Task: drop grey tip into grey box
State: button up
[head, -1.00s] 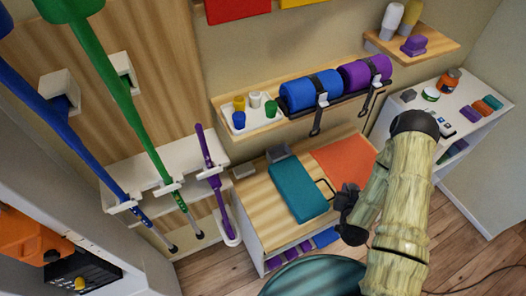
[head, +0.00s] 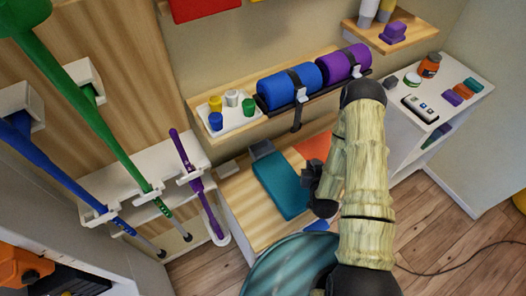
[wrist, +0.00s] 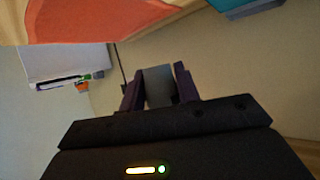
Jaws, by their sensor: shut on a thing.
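My gripper (head: 316,186) is dark and hangs beside the right edge of the teal case in the head view. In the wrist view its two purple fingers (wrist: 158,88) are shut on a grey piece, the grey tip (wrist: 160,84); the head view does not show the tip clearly. A small grey box (head: 262,149) stands at the back of the wooden cabinet top, behind the teal case (head: 282,186). My gripper is to the right of the box and apart from it. The inside of the box cannot be made out.
A wall shelf (head: 222,142) above the cabinet carries a white tray (head: 240,122) with small coloured cups, and blue (head: 288,88) and purple rolls. An orange mat (head: 312,146) lies behind my arm. A white side unit (head: 455,108) stands at right.

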jog(key=w+a+n+y+b, duration=0.3)
jog(key=w+a+b, duration=0.3)
jog(key=w+a, duration=0.2)
notch_tip(320, 180, up, 3)
jog(key=n+g+y+b, duration=0.1)
jog(key=n+y+b, duration=0.1)
jog(key=y+b, duration=0.1)
send_over(266, 140)
jog(key=s, duration=0.5)
jog(key=shift+d+f, duration=0.15)
jog(key=shift+d, duration=0.05)
jog(key=shift+f, duration=0.1)
notch_tip(266, 140, down, 6)
jog(key=b, duration=0.3)
jog(key=shift+b, duration=0.35)
